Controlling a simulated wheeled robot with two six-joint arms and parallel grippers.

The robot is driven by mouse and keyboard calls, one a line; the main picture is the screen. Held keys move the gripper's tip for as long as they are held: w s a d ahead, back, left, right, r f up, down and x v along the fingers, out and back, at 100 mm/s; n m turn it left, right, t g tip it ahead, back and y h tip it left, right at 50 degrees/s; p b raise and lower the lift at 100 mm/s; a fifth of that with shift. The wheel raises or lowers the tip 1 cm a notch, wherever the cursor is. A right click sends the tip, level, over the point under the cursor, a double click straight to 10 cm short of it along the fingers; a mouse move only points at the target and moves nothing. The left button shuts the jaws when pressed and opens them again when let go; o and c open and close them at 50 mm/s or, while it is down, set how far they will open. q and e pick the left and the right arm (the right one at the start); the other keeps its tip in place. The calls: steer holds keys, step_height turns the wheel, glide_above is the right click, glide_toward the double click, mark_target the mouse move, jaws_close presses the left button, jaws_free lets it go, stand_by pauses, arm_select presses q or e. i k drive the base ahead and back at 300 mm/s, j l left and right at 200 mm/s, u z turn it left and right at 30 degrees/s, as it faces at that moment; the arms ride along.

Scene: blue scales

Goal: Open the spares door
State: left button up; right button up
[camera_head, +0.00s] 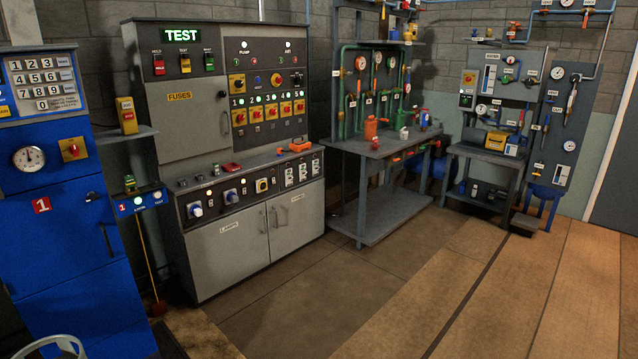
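A grey test cabinet (188,257) stands left of centre, with two shut lower doors side by side. The right lower door (297,217) bears a small label too blurred to read with certainty; it may be the spares door. Its upright bar handle (275,217) is at its left edge. The left lower door (228,250) has a label that seems to read LAMPS and a handle (265,222) at its right edge. An upper door labelled FUSES (180,97) is also shut. Neither of my grippers is in view.
A blue cabinet (75,235) stands at the left, with a broom (148,255) beside it. A grey workbench (385,212) stands right of the test cabinet. A pale curved object (65,341) shows at the bottom left. The floor (330,295) before the doors is clear.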

mark_target(295, 218)
steer(key=i+l, duration=0.1)
steer(key=i, duration=2)
steer(key=i+u, duration=0.85)
steer(key=i+l+u, duration=0.2)
steer(key=i+u, duration=0.25)
